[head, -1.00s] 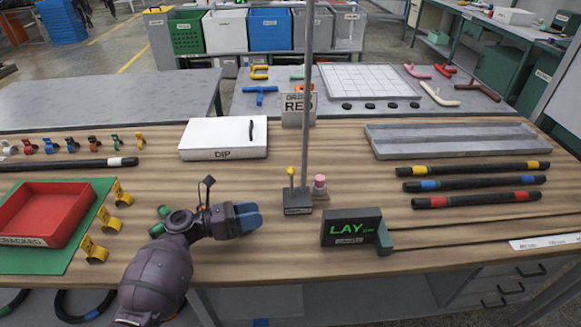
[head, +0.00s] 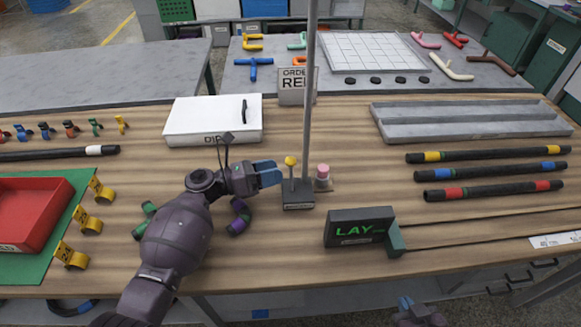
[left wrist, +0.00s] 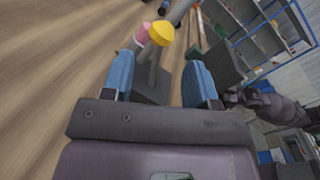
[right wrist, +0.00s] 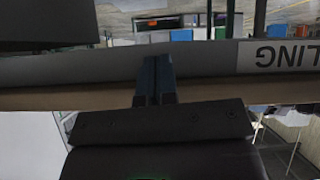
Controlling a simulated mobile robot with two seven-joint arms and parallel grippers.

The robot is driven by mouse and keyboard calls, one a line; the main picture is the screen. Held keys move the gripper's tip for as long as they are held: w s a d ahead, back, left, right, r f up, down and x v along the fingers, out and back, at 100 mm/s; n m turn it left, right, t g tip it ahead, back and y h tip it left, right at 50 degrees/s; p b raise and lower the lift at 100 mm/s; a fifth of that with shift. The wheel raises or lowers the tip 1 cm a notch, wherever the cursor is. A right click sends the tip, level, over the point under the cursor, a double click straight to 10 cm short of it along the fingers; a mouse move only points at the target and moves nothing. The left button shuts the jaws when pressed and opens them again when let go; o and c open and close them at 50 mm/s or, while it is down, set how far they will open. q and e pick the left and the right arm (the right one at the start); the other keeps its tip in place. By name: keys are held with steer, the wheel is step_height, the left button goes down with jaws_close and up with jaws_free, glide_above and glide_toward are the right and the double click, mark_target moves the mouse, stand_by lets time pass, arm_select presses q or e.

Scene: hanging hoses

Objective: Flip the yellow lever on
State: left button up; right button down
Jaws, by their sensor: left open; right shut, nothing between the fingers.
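The yellow lever (head: 291,162) stands upright on a small dark base (head: 298,196) in the middle of the bench. Its round yellow knob also shows in the left wrist view (left wrist: 161,34), ahead of and between my fingers. My left gripper (head: 270,174) is open just left of the lever, its blue fingers pointing at the stem; whether they touch it I cannot tell. It also shows in the left wrist view (left wrist: 162,82). My right gripper (head: 405,303) is low at the front edge of the bench, shut and empty; it also shows in the right wrist view (right wrist: 154,80).
A grey post (head: 309,90) rises right behind the lever, with a pink-topped knob (head: 323,172) to its right. A dark display reading LAY (head: 358,228) stands front right. A white DIP box (head: 213,120) is behind my left gripper.

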mark_target(291, 165)
arm_select(q)
steer(key=b+x, duration=0.1)
steer(key=x, duration=0.4)
arm_select(e)
steer(key=shift+w+a, duration=0.2)
steer(key=shift+w, duration=0.6)
steer(key=shift+s, duration=0.1)
arm_select(q)
jaws_close()
arm_select(e)
steer(key=shift+s+f, duration=0.1)
steer(key=shift+f, duration=0.05)
